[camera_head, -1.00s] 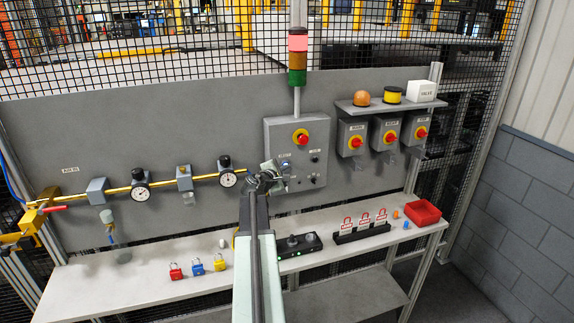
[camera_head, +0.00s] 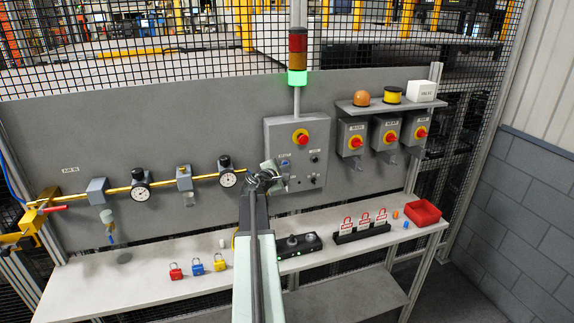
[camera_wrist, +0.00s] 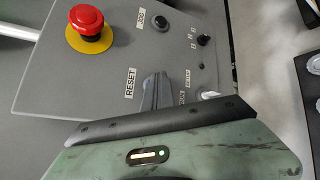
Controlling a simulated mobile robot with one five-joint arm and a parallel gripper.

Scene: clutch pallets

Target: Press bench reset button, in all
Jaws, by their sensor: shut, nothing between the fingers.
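The grey control panel (camera_head: 272,136) is on the backboard, with a red emergency stop (camera_head: 301,137) on a yellow plate. The emergency stop also shows in the wrist view (camera_wrist: 87,22). A RESET label (camera_wrist: 130,82) is on the panel beside my shut, empty gripper (camera_wrist: 157,80). My gripper (camera_head: 283,178) points at the panel's lower left in the head view.
Red, blue and yellow padlocks (camera_head: 197,266), a black button box (camera_head: 299,245), a tag rack (camera_head: 361,233) and a red bin (camera_head: 423,213) are on the bench. Isolator boxes (camera_head: 387,136) hang at right. Gauges (camera_head: 228,178) on a yellow pipe are at left.

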